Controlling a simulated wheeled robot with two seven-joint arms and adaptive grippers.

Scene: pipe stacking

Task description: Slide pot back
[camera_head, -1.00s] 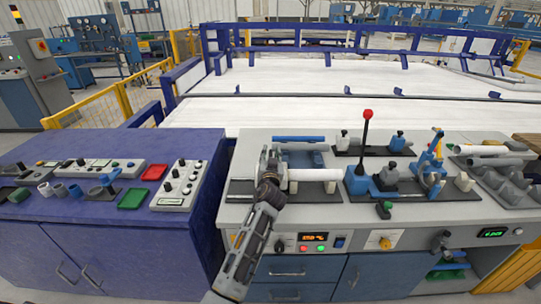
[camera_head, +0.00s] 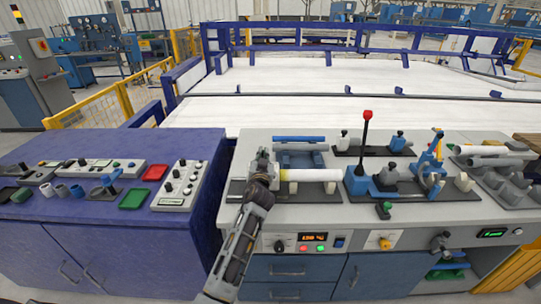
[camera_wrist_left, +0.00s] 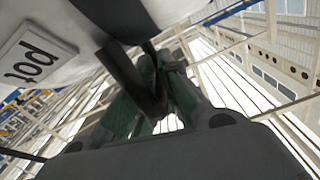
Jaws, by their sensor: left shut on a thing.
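My left gripper (camera_head: 262,164) is at the left end of the white pipe (camera_head: 318,175) on the near-left part of the grey bench. In the left wrist view its dark fingers (camera_wrist_left: 150,85) are close together at a pale grey body with a white label (camera_wrist_left: 38,60) that seems to read "pot". The gripper is shut on this pot, which my gripper mostly hides in the head view. The pipe lies level, pointing right toward a blue clamp (camera_head: 358,182). Its left end is yellowish and bare, just right of my gripper. My right gripper is not in view.
A blue fixture (camera_head: 300,142) lies behind the pipe. A purple bench (camera_head: 110,225) with control boxes stands to the left, across a narrow gap. A lit display (camera_head: 314,238) is on the bench front.

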